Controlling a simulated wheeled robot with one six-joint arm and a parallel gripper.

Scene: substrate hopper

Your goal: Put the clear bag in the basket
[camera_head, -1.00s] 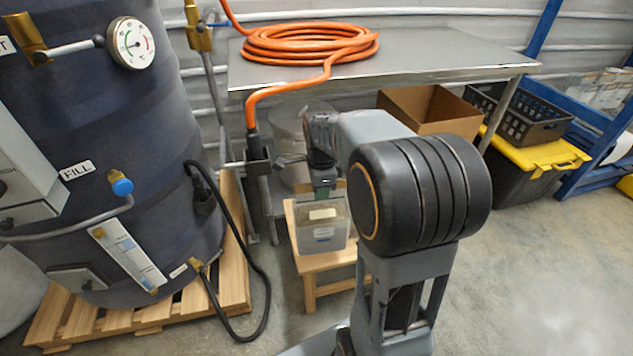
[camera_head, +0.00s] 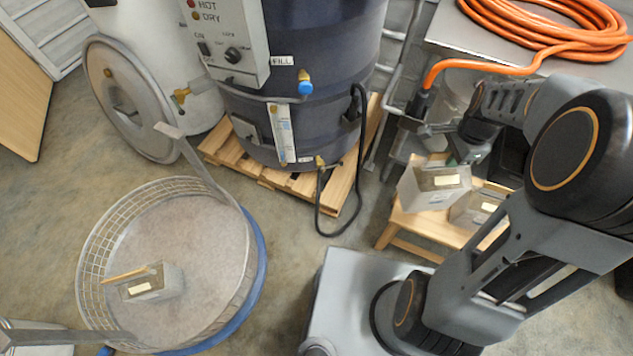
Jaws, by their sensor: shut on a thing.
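My gripper (camera_head: 455,160) is shut on the top of a clear bag (camera_head: 430,190) with a pale label and greyish contents. The bag hangs tilted, in front of a low wooden stool in this view. The round wire basket (camera_head: 92,240) stands on the floor at the left, well apart from my gripper. A similar bag (camera_head: 150,285) with a label and a wooden-coloured strip along its top lies inside it. Another similar labelled bag (camera_head: 475,208) is on the stool, partly behind my arm.
The wooden stool (camera_head: 425,225) is below my gripper. A dark tank (camera_head: 325,60) on a wooden pallet (camera_head: 235,155) stands between stool and basket, set back. A black hose (camera_head: 330,210) loops onto the floor. An orange hose (camera_head: 500,45) hangs off the metal table.

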